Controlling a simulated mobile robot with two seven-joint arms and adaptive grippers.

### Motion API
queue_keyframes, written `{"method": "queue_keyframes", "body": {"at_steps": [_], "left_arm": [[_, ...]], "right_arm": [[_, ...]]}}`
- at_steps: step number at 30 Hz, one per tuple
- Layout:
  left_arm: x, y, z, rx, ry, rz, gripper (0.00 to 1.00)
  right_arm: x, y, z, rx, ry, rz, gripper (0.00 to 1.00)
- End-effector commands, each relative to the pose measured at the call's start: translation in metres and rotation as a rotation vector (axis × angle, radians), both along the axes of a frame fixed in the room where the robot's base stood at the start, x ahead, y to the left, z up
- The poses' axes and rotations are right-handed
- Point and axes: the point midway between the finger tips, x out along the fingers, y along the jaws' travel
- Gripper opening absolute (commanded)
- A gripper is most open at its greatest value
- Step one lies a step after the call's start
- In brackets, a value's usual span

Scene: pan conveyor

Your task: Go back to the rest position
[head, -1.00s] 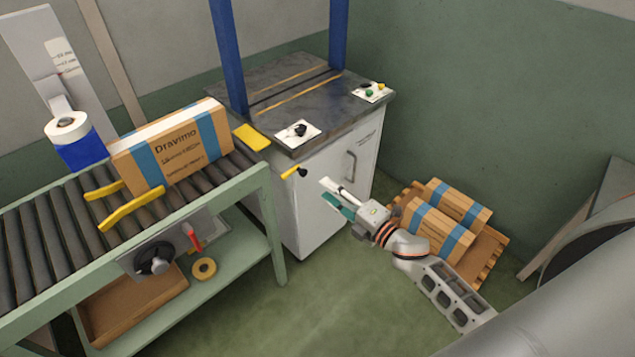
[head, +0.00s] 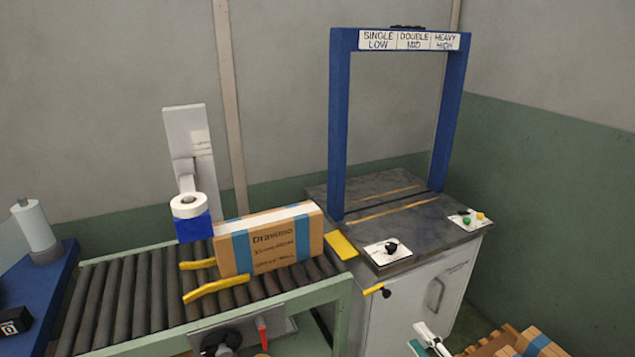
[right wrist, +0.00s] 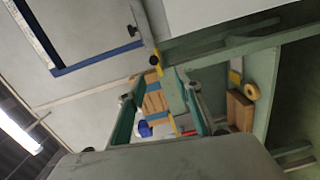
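My right gripper (head: 417,335) shows at the bottom edge of the head view, in front of the white cabinet. Its two fingers stand apart, with nothing seen between them at close range. In the right wrist view the fingers (right wrist: 160,98) are also spread, with the conveyor area some way beyond. My left gripper is not in view. A carton (head: 270,240) with blue bands stands upright on the roller conveyor (head: 130,295), well away from my right gripper.
A strapping machine with a blue arch (head: 338,120) stands right of the conveyor. Its cabinet (head: 415,300) is beside my right gripper. Banded boxes (head: 535,342) lie at the bottom right. A label applicator (head: 190,205) stands behind the carton. A blue table (head: 45,280) is at left.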

Motion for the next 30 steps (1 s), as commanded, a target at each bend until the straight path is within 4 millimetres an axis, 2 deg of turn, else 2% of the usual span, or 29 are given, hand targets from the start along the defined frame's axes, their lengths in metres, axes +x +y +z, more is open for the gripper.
{"method": "queue_keyframes", "body": {"at_steps": [4, 9, 12, 15, 19, 30], "left_arm": [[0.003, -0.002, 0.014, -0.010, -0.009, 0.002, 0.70], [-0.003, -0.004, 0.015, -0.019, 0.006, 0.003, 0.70], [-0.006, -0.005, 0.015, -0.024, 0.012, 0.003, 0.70], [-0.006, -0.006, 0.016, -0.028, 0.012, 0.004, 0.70], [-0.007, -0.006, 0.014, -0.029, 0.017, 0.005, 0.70], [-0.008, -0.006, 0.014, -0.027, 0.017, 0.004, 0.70]], "right_arm": [[-0.053, 0.015, -0.029, 0.350, 0.217, -0.129, 0.34], [-0.130, 0.043, -0.074, 0.767, 0.525, -0.308, 0.34], [-0.170, 0.063, -0.093, 0.945, 0.673, -0.392, 0.34], [-0.196, 0.077, -0.103, 1.052, 0.768, -0.446, 0.34], [-0.211, 0.086, -0.108, 1.113, 0.822, -0.477, 0.34], [-0.211, 0.086, -0.109, 1.115, 0.826, -0.479, 0.34]]}}
